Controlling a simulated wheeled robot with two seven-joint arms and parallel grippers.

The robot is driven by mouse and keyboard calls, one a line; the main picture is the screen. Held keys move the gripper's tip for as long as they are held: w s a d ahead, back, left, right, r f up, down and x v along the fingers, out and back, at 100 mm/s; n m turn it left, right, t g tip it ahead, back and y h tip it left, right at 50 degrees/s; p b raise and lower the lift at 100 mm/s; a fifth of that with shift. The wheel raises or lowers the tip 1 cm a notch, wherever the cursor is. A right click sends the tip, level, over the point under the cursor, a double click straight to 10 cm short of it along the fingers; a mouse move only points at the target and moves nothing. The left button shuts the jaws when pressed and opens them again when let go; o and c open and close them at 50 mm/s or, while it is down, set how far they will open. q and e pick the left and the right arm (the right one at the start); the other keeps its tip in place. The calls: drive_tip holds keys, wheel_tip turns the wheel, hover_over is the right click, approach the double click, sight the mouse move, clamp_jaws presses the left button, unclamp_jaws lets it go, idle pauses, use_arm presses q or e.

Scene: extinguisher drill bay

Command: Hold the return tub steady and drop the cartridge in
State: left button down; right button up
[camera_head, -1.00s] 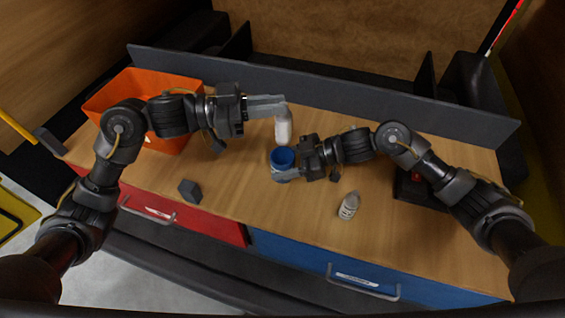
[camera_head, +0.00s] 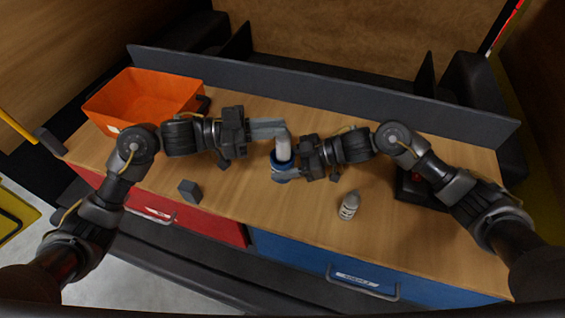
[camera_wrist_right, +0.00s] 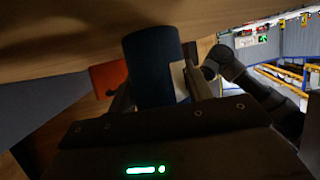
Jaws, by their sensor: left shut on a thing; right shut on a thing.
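The return tub (camera_head: 275,161) is a small blue cup on the wooden bench; it also shows dark blue in the right wrist view (camera_wrist_right: 152,62). My right gripper (camera_head: 287,174) is shut on the tub, with a finger at either side in the wrist view (camera_wrist_right: 157,88). A white cartridge (camera_head: 283,147) hangs upright from my left gripper (camera_head: 282,132), which is shut on its upper end. The cartridge's lower end is at the tub's mouth and seems to be inside it; the rim hides that end. The cartridge cannot be seen in the wrist view.
An orange bin (camera_head: 119,122) stands at the back left. A dark grey block (camera_head: 189,190) lies near the front edge. A second white bottle-like piece (camera_head: 349,206) stands front right of the tub. A grey ledge (camera_head: 330,92) runs behind.

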use_arm(q)
drive_tip(key=c, duration=1.3)
unclamp_jaws()
drive_tip(key=shift+c, duration=0.2)
drive_tip(key=s+a, duration=0.1)
drive_tip(key=a, duration=1.1)
drive_tip(key=shift+s, duration=0.3)
use_arm(e)
drive_tip(key=o, duration=1.2)
drive_tip(key=v, duration=1.2)
